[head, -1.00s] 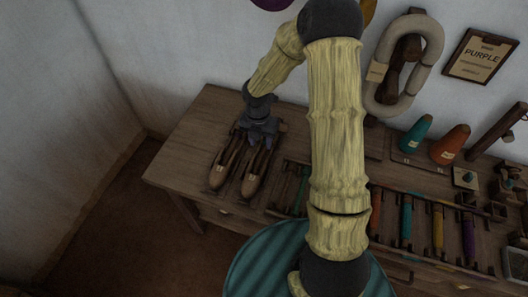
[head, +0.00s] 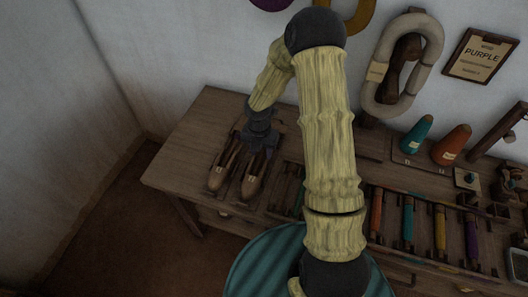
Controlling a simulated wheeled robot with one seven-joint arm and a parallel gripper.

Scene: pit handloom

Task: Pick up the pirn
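My gripper (head: 258,143) is low over the back ends of two wooden boat-shaped shuttles, the left one (head: 222,170) and the right one (head: 252,178), at the left of the bench. Its fingertips are too small and dark to tell whether they are open or hold anything. Several coloured pirns lie in a rack along the bench front: a green one (head: 299,197), partly behind my arm, an orange one (head: 376,213), a teal one (head: 408,217), a yellow one (head: 440,228) and a purple one (head: 471,236). I cannot see inside the shuttles clearly.
A wooden bench (head: 185,150) stands against the wall. A teal cone (head: 416,136) and an orange cone (head: 451,145) stand at the back right. A wall sign (head: 480,55) reads "PURPLE". A grey hank (head: 410,60) hangs on the wall. My arm hides the bench middle.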

